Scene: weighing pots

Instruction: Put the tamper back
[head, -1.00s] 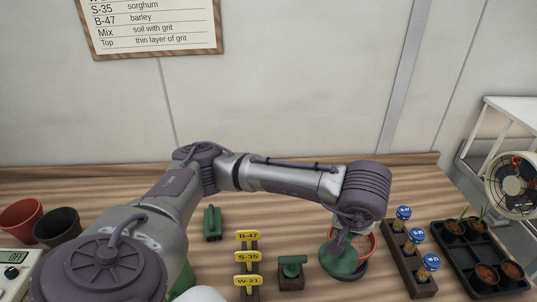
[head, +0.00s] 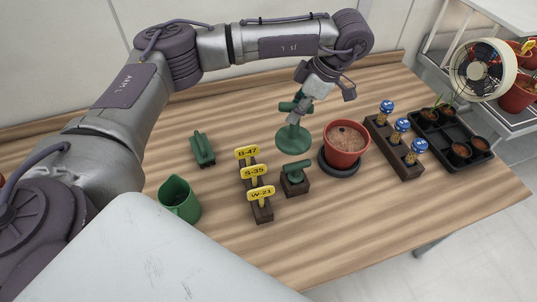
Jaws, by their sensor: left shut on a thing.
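My left gripper (head: 309,93) is shut on the green tamper (head: 293,138), gripping it by its handle. The tamper's round foot points down, just left of the terracotta pot (head: 345,142). I cannot tell exactly how high the foot is over the table. The pot stands on a dark round base (head: 327,166) and holds brown soil with a small dark spot. A wooden block with a green piece on top (head: 294,179) stands in front of the tamper. My right gripper is not in view.
Yellow tags W-21, S-35 and B-47 (head: 254,172) stand in a wooden rack. A rack of blue-capped tubes (head: 401,150), a black seedling tray (head: 452,137) and a fan (head: 484,69) are right. The front wood is clear.

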